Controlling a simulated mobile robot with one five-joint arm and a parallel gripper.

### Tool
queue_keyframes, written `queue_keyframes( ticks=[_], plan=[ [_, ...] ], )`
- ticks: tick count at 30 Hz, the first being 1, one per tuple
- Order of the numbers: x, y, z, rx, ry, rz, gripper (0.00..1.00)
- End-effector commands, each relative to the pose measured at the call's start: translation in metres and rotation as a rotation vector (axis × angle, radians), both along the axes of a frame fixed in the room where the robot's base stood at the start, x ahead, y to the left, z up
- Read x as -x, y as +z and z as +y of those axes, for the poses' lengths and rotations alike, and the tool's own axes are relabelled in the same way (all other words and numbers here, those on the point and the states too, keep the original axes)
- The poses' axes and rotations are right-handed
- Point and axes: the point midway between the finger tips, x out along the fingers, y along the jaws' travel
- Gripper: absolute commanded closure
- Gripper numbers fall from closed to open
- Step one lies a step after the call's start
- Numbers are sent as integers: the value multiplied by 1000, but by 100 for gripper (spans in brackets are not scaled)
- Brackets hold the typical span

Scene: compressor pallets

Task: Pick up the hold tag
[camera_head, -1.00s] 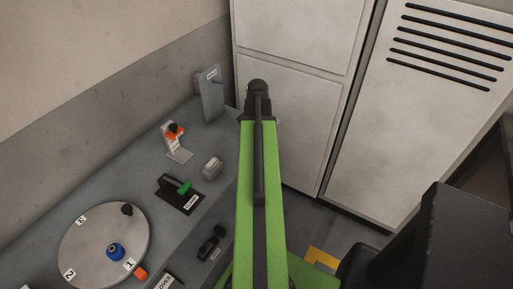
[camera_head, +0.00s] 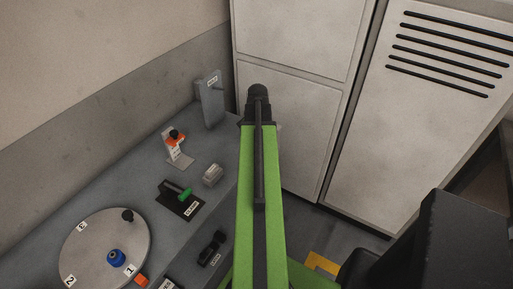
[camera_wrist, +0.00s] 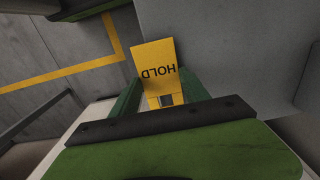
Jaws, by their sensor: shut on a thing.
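The hold tag (camera_wrist: 155,58) is a yellow plate with black HOLD lettering, upside down in the wrist view. My gripper (camera_wrist: 162,90) is shut on its lower part, with a dark green finger on each side. The tag's far end sticks out beyond the fingers. In the head view my green arm hides the gripper and the tag.
A grey upright stand (camera_head: 209,103) is at the bench's far end. An orange-and-white fixture (camera_head: 174,146), a small grey block (camera_head: 212,174), a green-handled lever (camera_head: 182,194) and a numbered turntable (camera_head: 92,243) are on the bench. Pale cabinets (camera_head: 300,95) stand behind my arm.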

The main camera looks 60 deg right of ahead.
Motion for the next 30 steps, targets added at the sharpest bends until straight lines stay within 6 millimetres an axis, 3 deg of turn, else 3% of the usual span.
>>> queue_keyframes(
  ticks=[6,18,24,30],
  plan=[
    [0,44,0,0,0,-1,85],
    [83,93,-36,0,-4,-1,85],
    [104,103,-45,0,-1,-1,85],
    [108,102,-47,0,-1,-1,85]
  ],
)
